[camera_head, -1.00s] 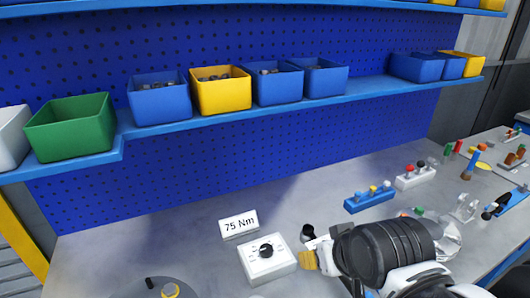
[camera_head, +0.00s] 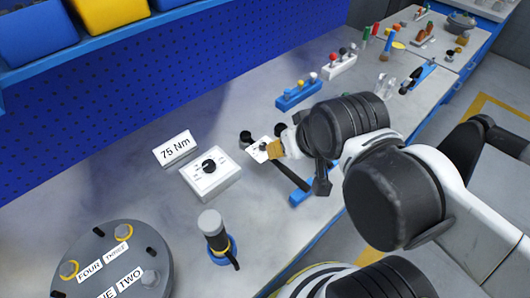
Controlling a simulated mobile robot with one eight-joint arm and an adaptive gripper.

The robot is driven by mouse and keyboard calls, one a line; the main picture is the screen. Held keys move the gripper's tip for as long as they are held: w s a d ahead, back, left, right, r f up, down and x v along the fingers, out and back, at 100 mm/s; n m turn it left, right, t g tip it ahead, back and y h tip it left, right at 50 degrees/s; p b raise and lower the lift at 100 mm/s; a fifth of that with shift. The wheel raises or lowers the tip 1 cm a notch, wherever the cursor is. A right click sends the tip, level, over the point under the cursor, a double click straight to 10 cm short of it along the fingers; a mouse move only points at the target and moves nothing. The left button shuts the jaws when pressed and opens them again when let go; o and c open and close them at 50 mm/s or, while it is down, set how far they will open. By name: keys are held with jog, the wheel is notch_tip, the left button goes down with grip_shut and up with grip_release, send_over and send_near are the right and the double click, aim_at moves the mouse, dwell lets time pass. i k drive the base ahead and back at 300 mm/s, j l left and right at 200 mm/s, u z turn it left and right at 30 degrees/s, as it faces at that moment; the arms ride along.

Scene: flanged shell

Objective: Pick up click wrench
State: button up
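My gripper (camera_head: 283,149) is at the end of my white and black arm, low over the middle of the bench. It is largely hidden by my own wrist joints, and its fingers do not show clearly. A blue bar with a dark shaft (camera_head: 293,181) lies on the bench just below my gripper, partly covered by my arm. It may be the click wrench, but I cannot tell for sure. Whether my gripper touches it is also hidden. Another blue and black tool (camera_head: 418,77) lies farther back at the right.
A white dial box (camera_head: 209,178) and a "75 Nm" sign (camera_head: 174,149) stand left of my gripper. A grey flanged shell (camera_head: 115,270) and a grey-topped cylinder on a blue base (camera_head: 215,232) are in front. Blue (camera_head: 298,95) and white (camera_head: 339,66) holders stand behind.

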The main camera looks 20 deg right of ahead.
aim_at(246, 144)
jog(key=u, duration=0.45)
jog(key=j+u, duration=0.15)
jog(key=u, duration=0.7)
jog(key=j+u, duration=0.1)
jog(key=u, duration=0.35)
jog(key=z, duration=1.95)
jog(key=k+j+z, duration=0.1)
jog(key=j+z, duration=0.2)
jog(key=z, duration=0.15)
jog(key=k+j+z, duration=0.15)
jog(key=z, duration=0.3)
